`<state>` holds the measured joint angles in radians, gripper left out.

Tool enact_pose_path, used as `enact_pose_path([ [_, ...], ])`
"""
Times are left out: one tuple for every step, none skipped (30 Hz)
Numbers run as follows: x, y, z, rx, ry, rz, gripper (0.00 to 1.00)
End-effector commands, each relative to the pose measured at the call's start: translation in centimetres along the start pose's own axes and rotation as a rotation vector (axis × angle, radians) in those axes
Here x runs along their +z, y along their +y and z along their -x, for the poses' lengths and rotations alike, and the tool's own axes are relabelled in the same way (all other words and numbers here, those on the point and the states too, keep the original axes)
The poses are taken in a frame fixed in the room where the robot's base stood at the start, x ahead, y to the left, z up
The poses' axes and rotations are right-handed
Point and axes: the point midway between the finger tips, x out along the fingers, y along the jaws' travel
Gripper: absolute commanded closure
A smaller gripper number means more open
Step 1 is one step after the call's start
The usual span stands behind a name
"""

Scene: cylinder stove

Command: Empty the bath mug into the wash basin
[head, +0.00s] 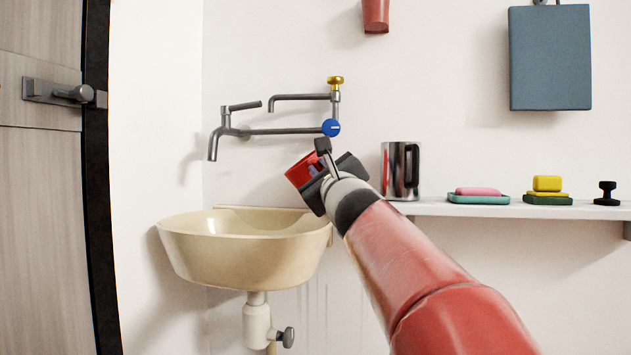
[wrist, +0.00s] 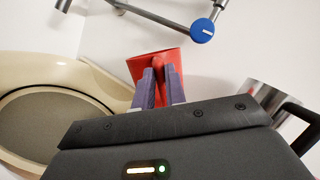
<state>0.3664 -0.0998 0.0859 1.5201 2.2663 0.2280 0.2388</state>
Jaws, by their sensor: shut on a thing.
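A red mug (head: 301,170), which I take to be the bath mug, is held above the right rim of the cream wash basin (head: 230,254). My gripper (head: 314,171) is shut on it, and the mug looks tilted in the head view. In the wrist view, the purple fingers of my gripper (wrist: 162,88) close on the handle side of the red mug (wrist: 143,66). The wash basin (wrist: 105,88) lies to the left there. The mug's contents cannot be seen.
Grey taps with a blue knob (head: 331,127) are on the wall just above the mug. A steel mug (head: 392,172) stands on the white shelf (head: 430,208) close right of my gripper, with soap dishes (head: 478,198) farther right. A blue-grey box (head: 550,58) hangs above.

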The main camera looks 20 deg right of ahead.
Motion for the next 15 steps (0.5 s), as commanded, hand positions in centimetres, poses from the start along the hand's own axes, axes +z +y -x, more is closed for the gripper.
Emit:
enact_pose_path([
  [0.0, -0.1, 0.0, -0.011, 0.004, -0.035, 1.00],
  [0.0, -0.2, 0.0, -0.019, 0.007, -0.055, 1.00],
  [-0.1, -0.2, 0.0, -0.028, 0.009, -0.084, 1.00],
  [-0.1, -0.2, 0.0, -0.034, 0.011, -0.106, 1.00],
  [-0.2, -0.3, 0.1, -0.043, 0.014, -0.128, 1.00],
  [-0.3, -0.4, 0.1, -0.053, 0.016, -0.160, 1.00],
  [-0.4, -0.5, 0.1, -0.061, 0.018, -0.183, 1.00],
  [-0.5, -0.6, 0.2, -0.069, 0.020, -0.208, 1.00],
  [-0.7, -0.7, 0.2, -0.079, 0.023, -0.240, 1.00],
  [-0.8, -0.7, 0.2, -0.088, 0.025, -0.266, 1.00],
  [-1.0, -0.8, 0.3, -0.095, 0.028, -0.291, 1.00],
  [-1.2, -0.8, 0.4, -0.106, 0.031, -0.326, 1.00],
  [-1.3, -0.9, 0.4, -0.113, 0.033, -0.340, 1.00],
  [-1.3, -1.0, 0.4, -0.115, 0.033, -0.344, 1.00],
  [-1.4, -1.1, 0.5, -0.119, 0.034, -0.354, 1.00],
])
